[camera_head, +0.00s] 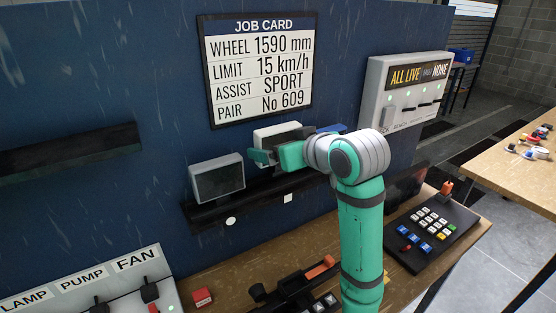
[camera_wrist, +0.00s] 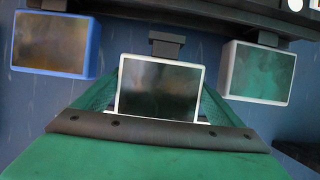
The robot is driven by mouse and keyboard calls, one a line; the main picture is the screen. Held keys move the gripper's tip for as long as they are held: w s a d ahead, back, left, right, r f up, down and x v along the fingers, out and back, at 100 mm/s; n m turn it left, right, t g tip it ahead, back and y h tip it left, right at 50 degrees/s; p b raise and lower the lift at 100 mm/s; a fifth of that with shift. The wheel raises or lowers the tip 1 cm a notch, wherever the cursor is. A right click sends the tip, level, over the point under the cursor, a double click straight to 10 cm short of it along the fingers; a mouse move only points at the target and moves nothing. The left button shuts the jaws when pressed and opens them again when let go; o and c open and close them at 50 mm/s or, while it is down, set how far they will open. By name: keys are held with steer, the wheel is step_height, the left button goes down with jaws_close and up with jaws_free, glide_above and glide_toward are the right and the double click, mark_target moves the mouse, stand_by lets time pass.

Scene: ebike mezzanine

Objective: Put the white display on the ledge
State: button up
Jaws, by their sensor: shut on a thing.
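The white display (camera_head: 268,132) is between the fingers of my gripper (camera_head: 276,154), which is shut on it. In the wrist view the white display (camera_wrist: 158,88) shows its dark screen and white rim, with a green finger of my gripper (camera_wrist: 160,100) on each side. A dark stand (camera_wrist: 167,44) shows at its edge near the ledge (camera_wrist: 215,18). In the head view the display is at the dark ledge (camera_head: 205,214) on the blue wall, between two other displays. I cannot tell whether it touches the ledge; my gripper and arm hide its lower part.
A grey display (camera_head: 217,178) stands on the ledge to the left, and a blue display (camera_head: 332,128) is to the right, partly hidden by my arm. An empty dark shelf (camera_head: 70,150) is farther left. A job card (camera_head: 260,68) hangs above. A keypad (camera_head: 430,228) sits on the bench below.

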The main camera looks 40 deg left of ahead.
steer(key=shift+w+a+f, duration=0.15)
steer(key=shift+a+f, duration=0.15)
steer(key=shift+f, duration=0.15)
steer(key=shift+w+f, duration=0.15)
steer(key=shift+f, duration=1.5)
steer(key=shift+f, duration=0.2)
steer(key=o, duration=0.9)
steer(key=shift+a, duration=0.1)
steer(key=shift+r, duration=0.1)
steer(key=shift+r, duration=0.15)
steer(key=v, duration=1.2)
steer(key=shift+w, duration=0.15)
